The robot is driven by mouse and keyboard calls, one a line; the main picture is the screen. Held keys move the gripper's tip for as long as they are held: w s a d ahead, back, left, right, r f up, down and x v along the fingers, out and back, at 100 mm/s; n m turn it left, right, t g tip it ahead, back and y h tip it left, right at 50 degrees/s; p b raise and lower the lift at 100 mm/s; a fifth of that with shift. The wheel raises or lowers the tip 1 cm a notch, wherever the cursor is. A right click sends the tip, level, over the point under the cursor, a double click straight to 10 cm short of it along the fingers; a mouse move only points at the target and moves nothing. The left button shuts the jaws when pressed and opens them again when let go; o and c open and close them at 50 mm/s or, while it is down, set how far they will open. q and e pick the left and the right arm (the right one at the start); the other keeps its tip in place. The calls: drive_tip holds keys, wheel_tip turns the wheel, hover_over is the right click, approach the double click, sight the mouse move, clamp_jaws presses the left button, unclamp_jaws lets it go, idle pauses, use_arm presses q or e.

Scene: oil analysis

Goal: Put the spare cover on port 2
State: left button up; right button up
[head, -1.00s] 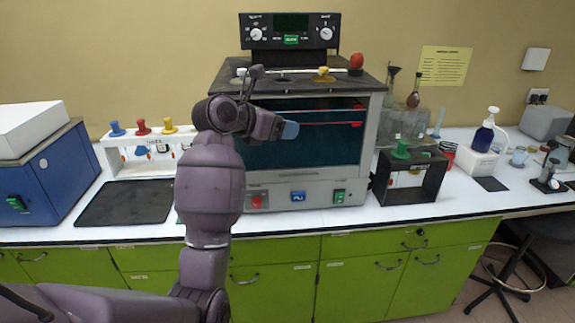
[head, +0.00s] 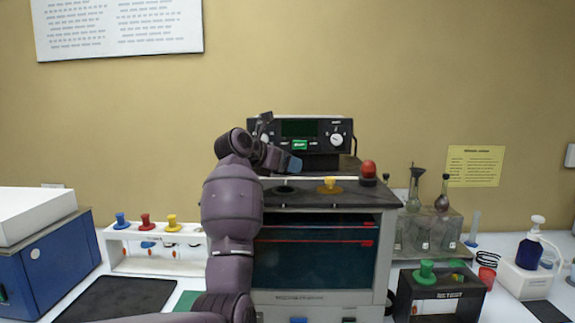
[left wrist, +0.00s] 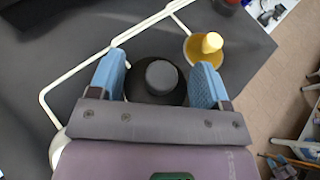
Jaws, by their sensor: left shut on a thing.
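My left gripper (head: 292,166) is over the dark top plate (head: 300,201) of the bench instrument, its blue fingertips above a low dark disc (head: 286,188). In the left wrist view its two blue fingers (left wrist: 160,82) stand apart, with a black round cover (left wrist: 133,88) with a grey knob between them; they are shut on it. Whether the cover is clear of the plate I cannot tell. A yellow cover (head: 330,185) sits right of it and also shows in the left wrist view (left wrist: 202,49). A red knob (head: 368,169) stands farther right. No port number is readable. My right gripper is out of view.
A pale rail (left wrist: 75,72) runs around the plate. The instrument's control box (head: 300,135) rises behind. A white rack (head: 145,262) with blue, red and yellow covers stands left; a black stand (head: 440,297) with a green cover stands right, before glassware (head: 440,215).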

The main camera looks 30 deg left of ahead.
use_arm(q)
drive_tip(key=shift+w+f, duration=0.1)
drive_tip(key=shift+w, duration=0.2)
drive_tip(key=shift+s+f, duration=0.15)
drive_tip(key=shift+s, duration=0.1)
drive_tip(key=shift+f, duration=0.2)
wheel_tip(320, 180, down, 3)
drive_tip(key=shift+f, duration=0.1)
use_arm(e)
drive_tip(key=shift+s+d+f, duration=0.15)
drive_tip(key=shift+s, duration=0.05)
use_arm(q)
drive_tip(key=shift+f, duration=0.35)
idle(0.7)
drive_tip(key=o, duration=1)
